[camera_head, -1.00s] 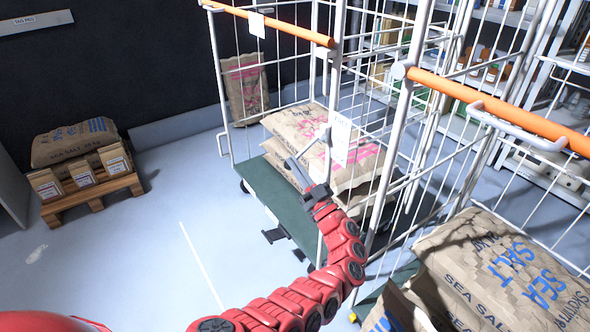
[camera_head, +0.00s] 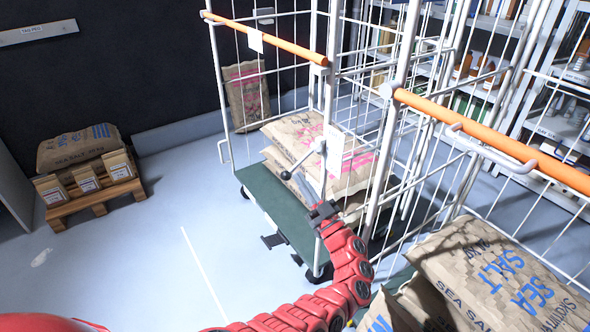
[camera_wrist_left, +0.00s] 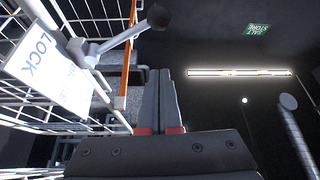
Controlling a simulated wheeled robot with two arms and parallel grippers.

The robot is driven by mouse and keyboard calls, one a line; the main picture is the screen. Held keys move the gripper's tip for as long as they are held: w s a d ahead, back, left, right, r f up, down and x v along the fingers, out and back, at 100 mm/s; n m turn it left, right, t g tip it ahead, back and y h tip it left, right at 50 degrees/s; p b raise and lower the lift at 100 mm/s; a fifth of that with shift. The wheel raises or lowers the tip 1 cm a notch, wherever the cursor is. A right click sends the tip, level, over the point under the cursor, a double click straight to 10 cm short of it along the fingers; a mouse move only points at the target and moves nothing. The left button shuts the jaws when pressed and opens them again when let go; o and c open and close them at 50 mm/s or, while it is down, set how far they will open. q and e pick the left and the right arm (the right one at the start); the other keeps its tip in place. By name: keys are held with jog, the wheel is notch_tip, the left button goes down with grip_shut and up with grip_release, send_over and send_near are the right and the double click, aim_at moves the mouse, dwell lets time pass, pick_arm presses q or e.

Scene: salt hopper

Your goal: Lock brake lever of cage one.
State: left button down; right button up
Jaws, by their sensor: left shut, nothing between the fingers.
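The grey brake lever (camera_head: 302,163) is on a front post of the middle roll cage (camera_head: 327,95), tilted down and left from its pivot to a dark knob. No cage number is readable. In the wrist view the lever (camera_wrist_left: 122,38) slants up and right to its knob, beside a white card (camera_wrist_left: 45,65) reading LOCK. My left gripper (camera_head: 300,180) is shut and empty, its tips just below the lever's knob end in the head view. In the wrist view the shut fingers (camera_wrist_left: 160,75) appear apart from the lever. My right gripper is not in view.
The middle cage carries salt sacks (camera_head: 300,140) on a green base (camera_head: 265,195). Another cage with an orange handle (camera_head: 490,138) and sacks (camera_head: 500,265) stands close on the right. A pallet (camera_head: 95,197) with sacks is at the left. The floor between is clear.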

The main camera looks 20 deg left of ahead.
pick_arm(q)
jog(key=v, duration=0.5)
jog(key=shift+s+f, duration=0.1)
jog(key=shift+s+a, duration=0.1)
jog(key=shift+a, duration=0.05)
